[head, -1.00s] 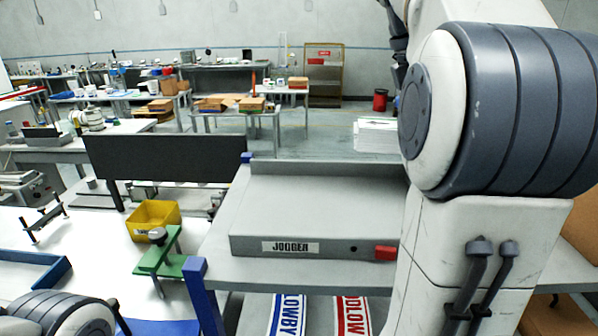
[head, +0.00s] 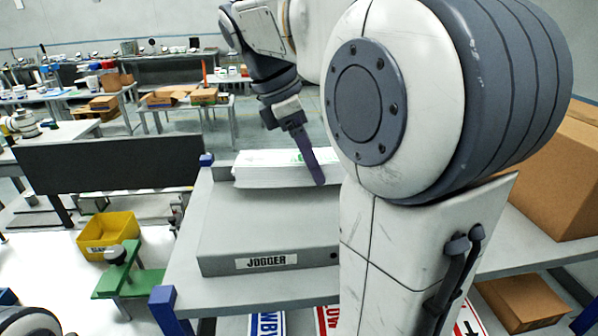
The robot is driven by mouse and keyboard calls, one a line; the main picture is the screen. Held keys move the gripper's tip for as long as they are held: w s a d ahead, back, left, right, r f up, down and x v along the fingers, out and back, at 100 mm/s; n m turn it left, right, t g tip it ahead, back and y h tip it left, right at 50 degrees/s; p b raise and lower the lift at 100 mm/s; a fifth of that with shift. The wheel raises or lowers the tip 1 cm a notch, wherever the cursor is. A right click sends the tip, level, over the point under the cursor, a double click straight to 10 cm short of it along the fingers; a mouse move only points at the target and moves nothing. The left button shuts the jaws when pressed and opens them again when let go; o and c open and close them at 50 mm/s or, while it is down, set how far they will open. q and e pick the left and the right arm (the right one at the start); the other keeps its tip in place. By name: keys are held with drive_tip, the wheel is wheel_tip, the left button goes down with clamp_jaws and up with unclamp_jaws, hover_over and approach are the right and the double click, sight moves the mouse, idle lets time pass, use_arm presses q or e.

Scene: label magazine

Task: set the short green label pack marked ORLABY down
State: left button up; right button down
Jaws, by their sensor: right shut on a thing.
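The label pack (head: 270,172) is a low white stack with a green mark on top. It shows over the back part of the grey jogger (head: 225,232). I cannot read its name, and my right arm hides its right end. My right gripper (head: 314,168) is shut on the pack, with one dark finger showing across its right part. I cannot tell if the pack touches the jogger or hangs just above it. My left gripper is out of view; only part of my left arm shows at the lower left.
The jogger's front top is bare. A yellow bin (head: 108,231) and a green clamp-like fixture (head: 128,283) stand to the left. A dark panel (head: 105,163) stands behind them. Blue and red printed packs (head: 267,324) lie below the jogger shelf. Cardboard boxes (head: 563,170) stand right.

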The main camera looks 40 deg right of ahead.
sight(312, 180)
wheel_tip(312, 180, down, 3)
drive_tip(key=shift+f+p, duration=0.15)
drive_tip(key=shift+p, duration=0.15)
drive_tip(key=shift+f, duration=0.3)
drive_tip(key=shift+s+f, duration=0.1)
drive_tip(key=shift+f, duration=0.05)
unclamp_jaws()
